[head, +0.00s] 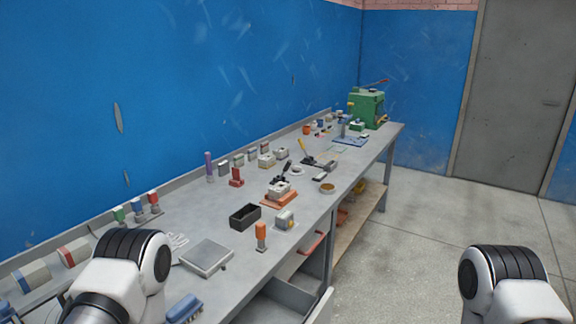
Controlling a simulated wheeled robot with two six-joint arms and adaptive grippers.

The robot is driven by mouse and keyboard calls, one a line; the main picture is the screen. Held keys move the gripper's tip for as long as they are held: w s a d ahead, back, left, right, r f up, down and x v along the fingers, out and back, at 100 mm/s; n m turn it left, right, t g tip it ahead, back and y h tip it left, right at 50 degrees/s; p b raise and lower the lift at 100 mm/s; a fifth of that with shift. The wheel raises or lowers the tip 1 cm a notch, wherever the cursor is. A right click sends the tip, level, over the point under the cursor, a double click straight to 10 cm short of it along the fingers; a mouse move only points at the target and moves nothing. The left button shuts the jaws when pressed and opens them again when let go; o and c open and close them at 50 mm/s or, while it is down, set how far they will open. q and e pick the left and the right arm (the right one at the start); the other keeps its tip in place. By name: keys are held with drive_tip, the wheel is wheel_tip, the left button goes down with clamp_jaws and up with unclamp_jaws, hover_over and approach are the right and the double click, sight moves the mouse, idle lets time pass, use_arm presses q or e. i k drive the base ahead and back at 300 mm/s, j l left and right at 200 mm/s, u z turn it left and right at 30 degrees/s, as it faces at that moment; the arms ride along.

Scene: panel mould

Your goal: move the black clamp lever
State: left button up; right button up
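A small dark lever (284,179) shows on top of a light block (279,188) that stands on an orange-red base (278,200) near the middle of the bench. It looks like the black clamp lever, but it is too small to tell its exact pose. Neither of my grippers is in view. Only links of my two arms show, at the lower left and lower right, well apart from the lever.
The long grey workbench (240,270) runs along the blue wall. Near the lever are an open black box (245,216), an orange-handled tool (261,236) and a round tin (327,188). A drawer (285,300) stands open at the front. Floor (410,240) is clear at right.

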sight(288, 164)
drive_tip(key=k+z, duration=0.4)
drive_tip(key=k+l+z, duration=0.15)
drive_tip(key=z, duration=0.25)
drive_tip(key=i+j, duration=0.1)
drive_tip(key=i, duration=0.55)
drive_tip(key=i+j+z, duration=0.1)
drive_tip(key=i, duration=0.5)
drive_tip(key=i+j, duration=0.1)
drive_tip(key=i, duration=0.5)
